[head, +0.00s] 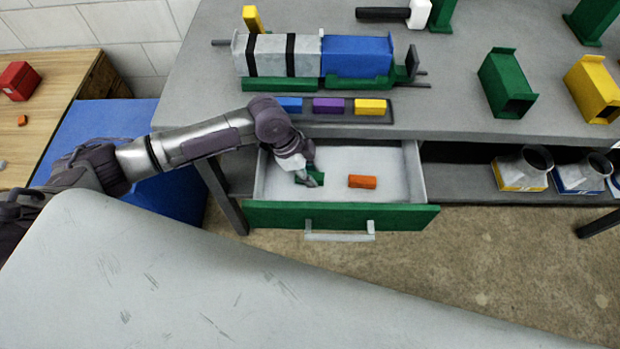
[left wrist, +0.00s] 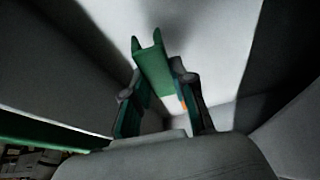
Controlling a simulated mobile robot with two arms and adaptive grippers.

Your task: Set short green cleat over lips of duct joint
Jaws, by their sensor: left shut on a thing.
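The short green cleat (left wrist: 153,66), a small channel piece, sits between the fingers of my left gripper (head: 308,180). In the left wrist view the gripper (left wrist: 160,108) is shut on it, with the open channel end pointing away. In the head view the fingers partly hide the cleat, inside the open drawer (head: 408,170). I cannot tell whether it touches the drawer floor. The duct joint (head: 321,56) is on the bench behind, where a grey duct (head: 269,56) with black straps meets a blue duct (head: 357,56). My right gripper is not in view.
An orange block (head: 362,182) lies in the drawer. A rack holds blue (head: 290,104), purple (head: 328,106) and yellow (head: 370,107) pieces before the ducts. Green (head: 507,82) and yellow (head: 594,88) duct pieces stand right. The drawer's green front (head: 400,217) sticks out.

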